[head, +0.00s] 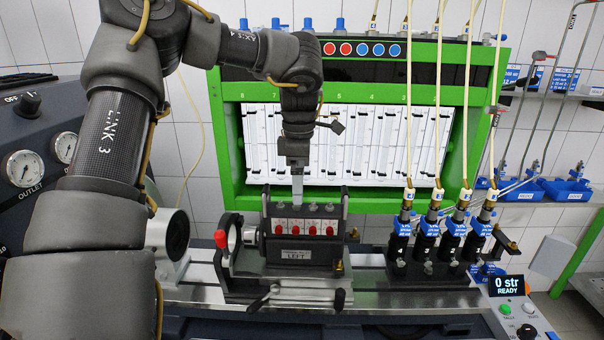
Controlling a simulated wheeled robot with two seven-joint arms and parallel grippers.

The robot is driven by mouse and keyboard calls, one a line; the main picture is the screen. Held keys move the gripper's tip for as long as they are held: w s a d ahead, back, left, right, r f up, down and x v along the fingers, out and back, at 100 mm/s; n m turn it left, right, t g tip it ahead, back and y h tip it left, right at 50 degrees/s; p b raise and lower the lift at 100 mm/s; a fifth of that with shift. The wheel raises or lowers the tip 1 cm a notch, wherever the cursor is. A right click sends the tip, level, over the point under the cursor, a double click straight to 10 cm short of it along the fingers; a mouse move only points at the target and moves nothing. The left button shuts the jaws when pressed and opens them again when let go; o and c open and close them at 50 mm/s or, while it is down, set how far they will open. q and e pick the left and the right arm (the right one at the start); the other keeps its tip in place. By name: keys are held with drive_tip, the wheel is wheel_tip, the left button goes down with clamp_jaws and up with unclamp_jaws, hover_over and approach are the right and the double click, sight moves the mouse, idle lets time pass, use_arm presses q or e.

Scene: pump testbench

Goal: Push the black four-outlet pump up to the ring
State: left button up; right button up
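The black four-outlet pump (305,240) stands upright on the bench rail, with a row of red-and-white tags along its top and a plate reading LEFT on its front. The ring (232,238) is in an upright black mount left of the pump, beside a red knob. A silver round coupling (250,236) sits between ring and pump; I cannot tell whether it touches the ring. My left gripper (297,188) points down from above, its tip at the top of the pump. Only one narrow pale finger shape shows, and contact is unclear. My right gripper is not in view.
Several black injectors (428,240) with blue tops and pale hoses stand on the rail to the right. A green frame (230,130) with measuring tubes stands behind. A motor (170,235) is at the left. A control box (515,290) reads "0 str READY".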

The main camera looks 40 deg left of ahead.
sight(302, 211)
use_arm(q)
drive_tip(key=f, duration=0.4)
drive_tip(key=shift+w+d+f, duration=0.25)
drive_tip(key=shift+d+f, duration=0.1)
drive_tip(key=shift+f, duration=0.05)
wheel_tip(302, 211, down, 4)
drive_tip(key=shift+a+r+p, duration=0.15)
drive_tip(key=shift+r+p, duration=0.05)
drive_tip(key=shift+p, duration=0.35)
drive_tip(key=shift+f, duration=0.75)
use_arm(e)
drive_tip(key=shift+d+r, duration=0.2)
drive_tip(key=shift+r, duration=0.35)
use_arm(q)
drive_tip(key=c, duration=2.1)
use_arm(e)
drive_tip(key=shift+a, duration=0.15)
use_arm(q)
drive_tip(key=shift+s, duration=0.1)
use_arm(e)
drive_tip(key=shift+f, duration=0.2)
